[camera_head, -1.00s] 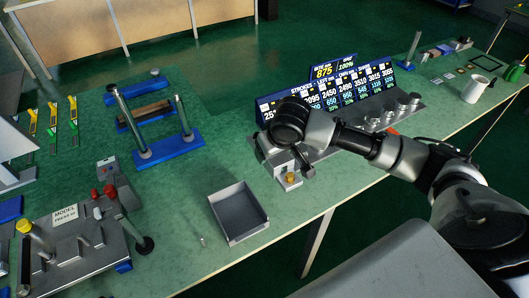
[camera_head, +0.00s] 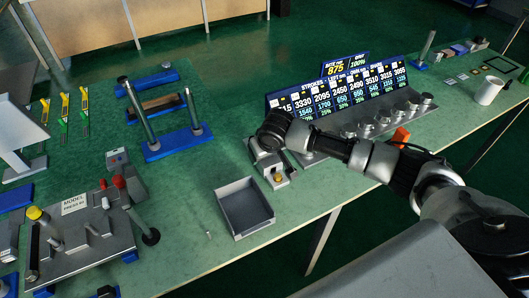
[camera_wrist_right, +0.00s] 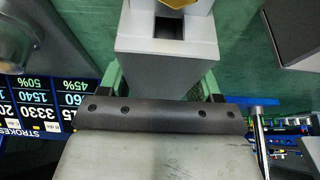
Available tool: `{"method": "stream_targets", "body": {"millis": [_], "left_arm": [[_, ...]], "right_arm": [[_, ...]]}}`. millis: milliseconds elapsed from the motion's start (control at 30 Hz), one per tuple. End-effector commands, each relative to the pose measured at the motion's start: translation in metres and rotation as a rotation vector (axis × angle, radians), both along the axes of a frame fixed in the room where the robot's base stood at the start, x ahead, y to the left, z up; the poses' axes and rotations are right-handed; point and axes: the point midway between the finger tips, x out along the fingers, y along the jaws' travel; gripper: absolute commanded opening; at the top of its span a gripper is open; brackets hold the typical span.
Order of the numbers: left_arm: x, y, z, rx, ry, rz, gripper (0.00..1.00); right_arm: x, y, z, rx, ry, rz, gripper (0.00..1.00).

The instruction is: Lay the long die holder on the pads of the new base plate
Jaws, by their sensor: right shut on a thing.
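My right gripper (camera_head: 272,160) hangs near the left end of the stroke display. Its fingers are mostly hidden behind my wrist. It is shut on a grey slotted block with a gold piece (camera_head: 279,177), which seems to be the long die holder. In the right wrist view the grey block (camera_wrist_right: 165,65) lies between the fingers, its far end cut off. A blue plate with two upright posts (camera_head: 172,148) stands at the left, apart from the gripper; it may be the new base plate. Its pads cannot be made out. My left gripper is out of view.
An open grey tray (camera_head: 244,232) lies below the held block in the picture. A press unit (camera_head: 75,240) with red and yellow knobs stands at front left. The stroke display (camera_head: 345,92) and a rail of round metal pieces stand to the right. Green bench shows between tray and posts.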

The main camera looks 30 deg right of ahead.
Motion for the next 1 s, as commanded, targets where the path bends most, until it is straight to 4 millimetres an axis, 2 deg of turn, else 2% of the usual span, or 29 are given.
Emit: {"method": "stream_targets", "body": {"millis": [200,233,400,733,867,1000], "left_arm": [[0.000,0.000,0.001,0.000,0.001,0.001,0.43],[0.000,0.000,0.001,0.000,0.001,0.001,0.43],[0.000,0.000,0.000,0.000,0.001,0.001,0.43],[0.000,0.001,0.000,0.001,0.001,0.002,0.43],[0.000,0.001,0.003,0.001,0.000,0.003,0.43],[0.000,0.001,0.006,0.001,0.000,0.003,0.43]], "right_arm": [[0.001,0.000,0.000,0.001,-0.003,-0.001,0.14],[0.000,0.000,-0.002,0.000,0.001,-0.001,0.67],[0.000,0.000,-0.002,0.000,0.001,0.000,0.89],[-0.001,0.000,0.004,0.000,-0.002,0.000,0.89],[-0.007,-0.001,0.021,0.001,-0.002,0.000,0.89],[-0.019,-0.001,0.049,0.001,-0.002,0.001,0.89]]}}
